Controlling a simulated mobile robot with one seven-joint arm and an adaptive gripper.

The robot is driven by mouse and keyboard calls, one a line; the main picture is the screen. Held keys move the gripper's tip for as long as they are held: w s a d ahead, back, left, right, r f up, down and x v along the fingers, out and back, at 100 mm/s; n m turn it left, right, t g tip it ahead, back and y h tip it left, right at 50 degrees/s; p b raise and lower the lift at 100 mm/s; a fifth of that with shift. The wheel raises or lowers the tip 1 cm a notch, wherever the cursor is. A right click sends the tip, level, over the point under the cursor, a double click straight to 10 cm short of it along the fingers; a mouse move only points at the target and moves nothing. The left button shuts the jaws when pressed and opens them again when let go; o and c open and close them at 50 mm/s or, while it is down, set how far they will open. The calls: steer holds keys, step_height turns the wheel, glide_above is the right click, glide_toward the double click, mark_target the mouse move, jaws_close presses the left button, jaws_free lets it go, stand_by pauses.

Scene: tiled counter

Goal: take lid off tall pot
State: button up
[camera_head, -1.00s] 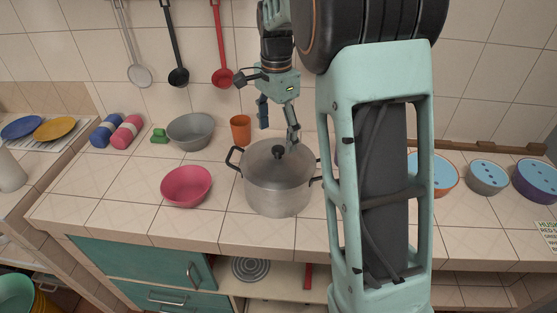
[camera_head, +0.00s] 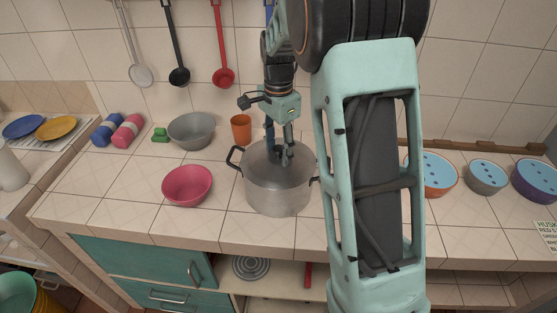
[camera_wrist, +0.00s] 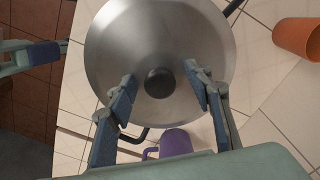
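The tall pot (camera_head: 278,192) is a grey metal pot with dark side handles, standing on the tiled counter. Its metal lid (camera_head: 259,156) sits on top; in the wrist view the round lid (camera_wrist: 160,45) fills the middle. The lid's black knob (camera_wrist: 159,83) shows between my fingers there. My gripper (camera_wrist: 163,84) is open, with one finger on each side of the knob and a gap to both. In the head view my gripper (camera_head: 281,158) is over the lid and hides the knob.
A pink bowl (camera_head: 187,186) and a grey bowl (camera_head: 191,131) stand left of the pot. An orange cup (camera_head: 241,129) is behind it. A purple mug (camera_wrist: 175,142) is close to the pot. Ladles hang on the wall. Several lidded bowls (camera_head: 487,177) stand right.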

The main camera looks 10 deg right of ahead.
steer(key=shift+f, duration=0.1)
jaws_close()
